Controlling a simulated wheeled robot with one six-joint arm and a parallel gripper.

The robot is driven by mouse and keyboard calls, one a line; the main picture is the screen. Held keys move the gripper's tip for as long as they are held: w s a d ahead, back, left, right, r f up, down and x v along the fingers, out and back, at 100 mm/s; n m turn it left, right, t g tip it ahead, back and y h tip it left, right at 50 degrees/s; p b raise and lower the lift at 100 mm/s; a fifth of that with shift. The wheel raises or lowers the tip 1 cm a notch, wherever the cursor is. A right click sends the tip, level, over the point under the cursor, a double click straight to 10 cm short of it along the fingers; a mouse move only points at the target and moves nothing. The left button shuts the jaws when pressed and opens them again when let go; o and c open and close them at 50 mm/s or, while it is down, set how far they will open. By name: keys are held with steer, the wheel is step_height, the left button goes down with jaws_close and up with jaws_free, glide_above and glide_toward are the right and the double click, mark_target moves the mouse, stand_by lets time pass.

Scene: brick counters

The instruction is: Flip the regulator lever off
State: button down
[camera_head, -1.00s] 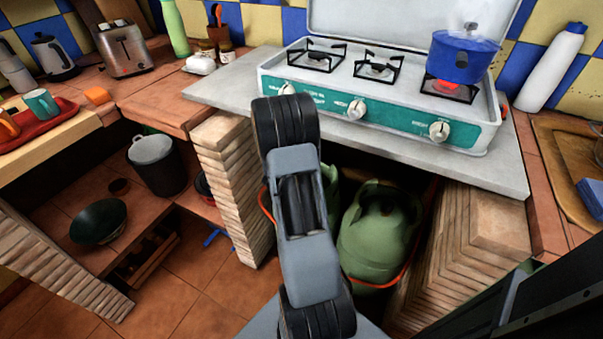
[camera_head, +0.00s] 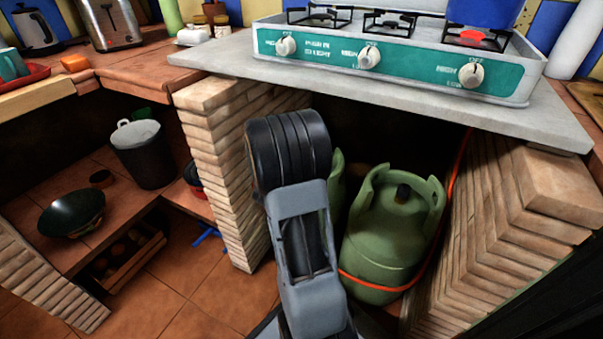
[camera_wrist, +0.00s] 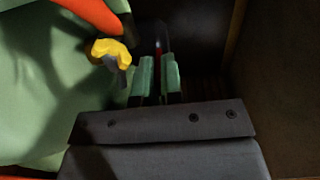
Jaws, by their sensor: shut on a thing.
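A green gas cylinder (camera_head: 390,235) stands under the stove counter, with an orange hose around it. In the wrist view the cylinder (camera_wrist: 40,90) fills the left side. A yellow regulator part (camera_wrist: 110,49) with a grey piece below it sits by the cylinder, just left of my fingertips. My gripper (camera_wrist: 158,78) has two narrow greenish fingers close together, shut on a thin dark part with a reddish streak. Shadow hides its shape, and I cannot tell whether it is the regulator lever. In the head view my arm hides the gripper.
A brick pillar (camera_head: 225,150) bounds the cylinder bay on the left, and a brick wall (camera_head: 510,220) on the right. The counter slab (camera_head: 220,55) with the stove (camera_head: 400,70) lies above. Part of another green cylinder (camera_head: 337,185) stands behind my arm.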

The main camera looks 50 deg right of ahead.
steer(key=shift+f+t+h+b, duration=0.3)
steer(key=shift+f+h+b, duration=0.15)
steer(key=shift+h+b, duration=0.45)
steer(key=c, duration=1.3)
jaws_free()
steer(key=shift+o, duration=0.2)
steer(key=p+v, duration=0.2)
steer(key=v, duration=1.1)
steer(key=shift+a+f, duration=0.3)
steer(key=shift+f, duration=0.05)
steer(key=shift+s, duration=0.1)
